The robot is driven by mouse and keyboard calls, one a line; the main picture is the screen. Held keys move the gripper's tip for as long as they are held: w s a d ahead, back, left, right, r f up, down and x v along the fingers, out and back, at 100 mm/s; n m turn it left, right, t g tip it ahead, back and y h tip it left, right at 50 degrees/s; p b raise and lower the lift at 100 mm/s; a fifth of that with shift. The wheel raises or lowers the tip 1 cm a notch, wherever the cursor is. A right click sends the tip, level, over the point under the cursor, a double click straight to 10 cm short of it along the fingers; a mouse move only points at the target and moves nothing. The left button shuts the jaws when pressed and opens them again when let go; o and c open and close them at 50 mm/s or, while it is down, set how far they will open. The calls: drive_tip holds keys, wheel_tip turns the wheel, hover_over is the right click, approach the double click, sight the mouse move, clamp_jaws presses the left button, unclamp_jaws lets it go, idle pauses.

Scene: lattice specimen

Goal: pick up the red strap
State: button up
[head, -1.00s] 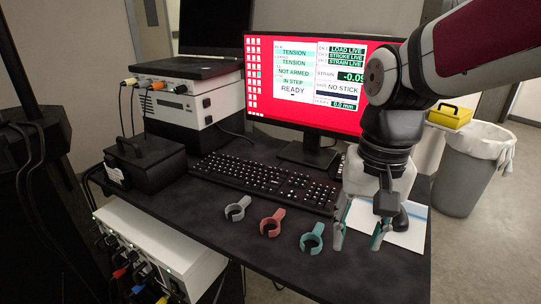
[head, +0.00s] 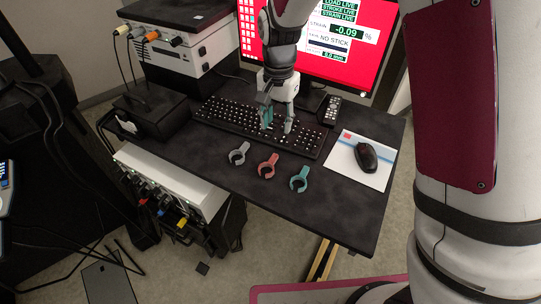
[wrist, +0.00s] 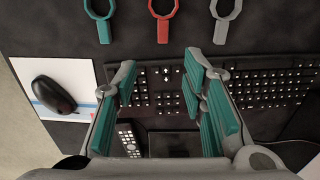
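The red strap (head: 268,166), a ring-shaped clip with a short tail, lies on the dark desk between a grey strap (head: 238,154) and a teal strap (head: 299,179). In the wrist view the red strap (wrist: 163,24) is at the top centre, between the teal one (wrist: 101,20) on the left and the grey one (wrist: 226,20) on the right. My gripper (head: 278,126) is over the keyboard, farther back than the straps. In the wrist view my gripper (wrist: 161,72) has its teal-padded fingers wide apart with nothing between them, and the red strap is beyond the fingertips.
The keyboard (head: 224,116) is below my gripper, with the monitor (head: 366,32) behind it. A mouse (head: 366,157) rests on a white sheet (head: 343,160) at the right, and a remote (head: 332,108) lies near the monitor. A black box (head: 152,112) stands at left. The desk front is clear.

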hover_over(275, 155)
drive_tip(key=f, duration=0.8)
drive_tip(key=shift+s+d, duration=0.2)
drive_tip(key=shift+w+a+f, duration=0.1)
drive_tip(key=shift+f, duration=1.25)
drive_tip(key=shift+w+a+f, duration=0.1)
drive_tip(key=shift+f, duration=1.2)
drive_tip(key=c, duration=0.8)
